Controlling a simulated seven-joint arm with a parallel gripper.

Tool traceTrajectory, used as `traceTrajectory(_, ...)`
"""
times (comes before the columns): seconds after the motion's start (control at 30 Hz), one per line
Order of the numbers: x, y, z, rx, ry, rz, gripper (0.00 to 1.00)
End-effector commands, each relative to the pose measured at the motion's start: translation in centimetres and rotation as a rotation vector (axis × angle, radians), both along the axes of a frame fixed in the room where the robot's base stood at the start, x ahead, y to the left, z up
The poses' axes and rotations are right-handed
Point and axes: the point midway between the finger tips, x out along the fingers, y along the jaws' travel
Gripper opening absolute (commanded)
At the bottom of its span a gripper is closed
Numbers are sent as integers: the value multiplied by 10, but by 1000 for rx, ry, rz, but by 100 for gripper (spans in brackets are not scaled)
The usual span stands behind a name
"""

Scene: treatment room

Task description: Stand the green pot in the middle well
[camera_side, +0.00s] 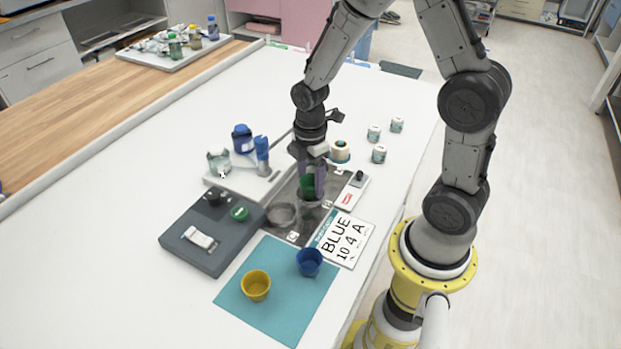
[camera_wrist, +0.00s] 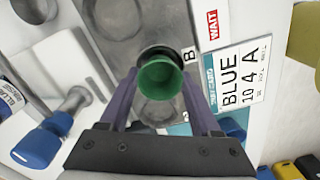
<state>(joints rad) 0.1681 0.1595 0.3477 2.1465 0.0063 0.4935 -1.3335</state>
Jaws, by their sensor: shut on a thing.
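The green pot (camera_side: 307,188) is between the fingers of my gripper (camera_side: 312,186), above the steel tray with wells (camera_side: 304,233). In the wrist view the green pot (camera_wrist: 160,78) shows its round open mouth, with a finger of my gripper (camera_wrist: 160,95) on each side. My gripper is shut on it. The pot is over the well area beside the label B (camera_wrist: 188,55). It hides most of the well beneath, and I cannot tell whether its base touches. A round well (camera_side: 281,214) nearer the mat looks empty.
A teal mat (camera_side: 243,300) holds a yellow pot (camera_side: 256,285) and a blue pot (camera_side: 309,262). A card reading BLUE 10 4 A (camera_side: 343,240) lies beside the tray. Small jars (camera_side: 379,154) stand behind.

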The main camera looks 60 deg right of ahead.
Motion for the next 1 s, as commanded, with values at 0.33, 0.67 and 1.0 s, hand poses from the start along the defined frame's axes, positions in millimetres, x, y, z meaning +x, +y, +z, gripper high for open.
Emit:
traceTrajectory(0.33,0,0,-5,0,1,0,13)
traceTrajectory(0.67,0,0,-11,0,1,0,13)
traceTrajectory(1.0,1,0,-12,-1,-2,0,77)
